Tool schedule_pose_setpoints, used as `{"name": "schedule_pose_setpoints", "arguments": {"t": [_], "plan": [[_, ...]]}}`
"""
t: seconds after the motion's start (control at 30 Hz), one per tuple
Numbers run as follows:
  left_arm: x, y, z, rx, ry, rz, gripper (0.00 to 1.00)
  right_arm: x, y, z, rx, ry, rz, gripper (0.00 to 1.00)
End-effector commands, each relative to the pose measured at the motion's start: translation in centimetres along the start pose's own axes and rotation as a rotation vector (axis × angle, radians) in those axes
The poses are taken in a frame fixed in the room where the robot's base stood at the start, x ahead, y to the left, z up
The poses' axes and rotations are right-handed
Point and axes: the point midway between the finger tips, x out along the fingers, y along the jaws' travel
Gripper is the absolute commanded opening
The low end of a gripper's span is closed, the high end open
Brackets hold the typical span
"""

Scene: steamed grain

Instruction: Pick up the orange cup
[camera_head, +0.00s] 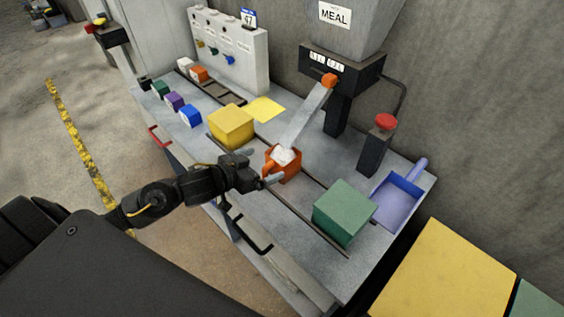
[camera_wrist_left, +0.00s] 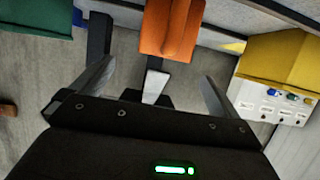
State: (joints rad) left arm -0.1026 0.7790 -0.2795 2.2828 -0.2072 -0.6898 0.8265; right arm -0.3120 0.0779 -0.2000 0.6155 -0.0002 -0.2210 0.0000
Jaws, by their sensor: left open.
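The orange cup (camera_head: 287,170) stands on the grey workbench, with white material inside it, under the end of a sloping grey chute. My left gripper (camera_head: 270,181) is open beside the cup on its near left side. In the left wrist view the orange cup (camera_wrist_left: 171,28) lies beyond the fingers, at the top middle. The open fingers (camera_wrist_left: 156,85) are spread wide with nothing between them that I can see held. Whether a finger touches the cup, I cannot tell. My right gripper does not show.
A yellow block (camera_head: 231,126) stands left of the cup and a green block (camera_head: 341,213) right of it. A blue scoop tray (camera_head: 398,200) and a red-button post (camera_head: 378,145) are at the right. The chute (camera_head: 303,118) slopes down just behind the cup.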

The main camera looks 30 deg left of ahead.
Motion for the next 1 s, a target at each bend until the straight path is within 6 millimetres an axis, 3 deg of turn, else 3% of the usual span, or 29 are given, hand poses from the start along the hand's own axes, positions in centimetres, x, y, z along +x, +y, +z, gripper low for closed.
{"name": "schedule_pose_setpoints", "arguments": {"t": [0.13,0.37,0.7,1.0], "plan": [[1.7,-0.1,0.0,-0.001,0.0,-0.001,1.0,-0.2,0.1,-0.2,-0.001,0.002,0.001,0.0],[2.2,-0.2,0.1,-0.001,-0.001,-0.003,1.0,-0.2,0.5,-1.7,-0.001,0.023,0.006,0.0],[6.6,-0.7,0.0,-0.003,0.0,-0.004,1.0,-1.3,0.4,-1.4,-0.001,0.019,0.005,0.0],[7.1,-0.7,0.1,-0.001,-0.001,-0.004,1.0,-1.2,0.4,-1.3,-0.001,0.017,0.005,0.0]]}}
